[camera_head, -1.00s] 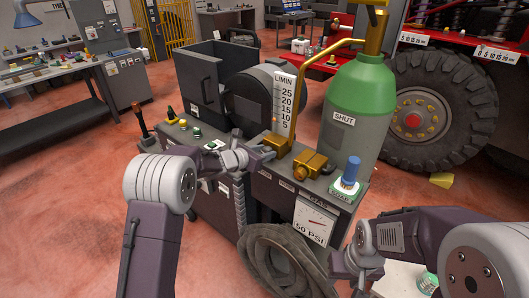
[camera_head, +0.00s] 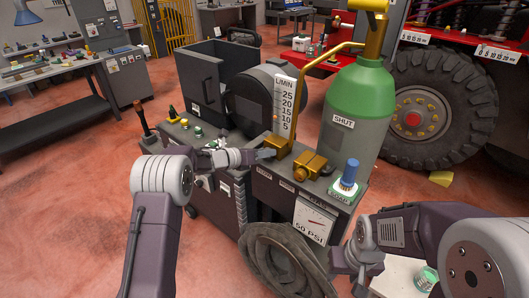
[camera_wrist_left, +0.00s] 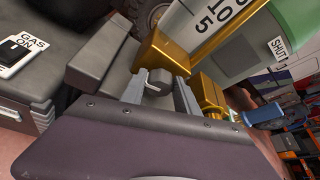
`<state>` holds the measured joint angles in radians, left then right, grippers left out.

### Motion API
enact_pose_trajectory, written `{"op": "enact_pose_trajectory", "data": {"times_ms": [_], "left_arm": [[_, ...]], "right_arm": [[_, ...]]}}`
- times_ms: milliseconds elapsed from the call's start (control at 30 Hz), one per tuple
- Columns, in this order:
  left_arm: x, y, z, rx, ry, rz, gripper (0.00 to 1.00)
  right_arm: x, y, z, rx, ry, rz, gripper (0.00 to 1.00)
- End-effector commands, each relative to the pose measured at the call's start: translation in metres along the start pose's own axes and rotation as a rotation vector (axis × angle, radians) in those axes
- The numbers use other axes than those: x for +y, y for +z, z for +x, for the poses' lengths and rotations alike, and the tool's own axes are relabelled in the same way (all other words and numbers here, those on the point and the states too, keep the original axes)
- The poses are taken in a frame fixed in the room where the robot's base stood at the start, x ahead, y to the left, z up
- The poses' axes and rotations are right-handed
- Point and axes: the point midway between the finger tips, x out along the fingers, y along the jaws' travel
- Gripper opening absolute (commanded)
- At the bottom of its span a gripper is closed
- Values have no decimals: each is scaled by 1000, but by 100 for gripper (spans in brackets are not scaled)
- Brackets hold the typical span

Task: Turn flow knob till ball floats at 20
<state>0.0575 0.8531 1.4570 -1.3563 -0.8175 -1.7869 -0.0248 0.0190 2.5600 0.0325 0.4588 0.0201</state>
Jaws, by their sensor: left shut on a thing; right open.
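The flow meter (camera_head: 286,103) stands on the welding cart, with a white L/MIN scale and a brass base (camera_head: 278,146). An orange ball shows low beside the scale, but its exact reading is too small to tell. My left gripper (camera_head: 262,154) is at the brass base. In the left wrist view its fingers (camera_wrist_left: 160,92) are shut around the dark grey flow knob (camera_wrist_left: 158,82), which has a pale mark on it. My right gripper (camera_head: 352,282) is open and low at the front right, away from the meter, its tips hard to make out.
A green gas cylinder (camera_head: 358,98) marked SHUT stands right of the meter. A coiled hose (camera_head: 285,262) hangs in front.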

Motion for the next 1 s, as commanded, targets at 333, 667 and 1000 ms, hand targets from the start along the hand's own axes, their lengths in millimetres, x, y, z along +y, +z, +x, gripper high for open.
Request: {"op": "enact_pose_trajectory", "data": {"times_ms": [333,667,1000], "left_arm": [[2,1,0,-3,-37,-92,0],[2,1,0,-3,-40,-100,0],[1,1,0,-2,-40,-99,59]], "right_arm": [[0,0,0,0,0,0,45],[0,0,0,0,0,0,45],[0,0,0,0,0,0,45]]}}
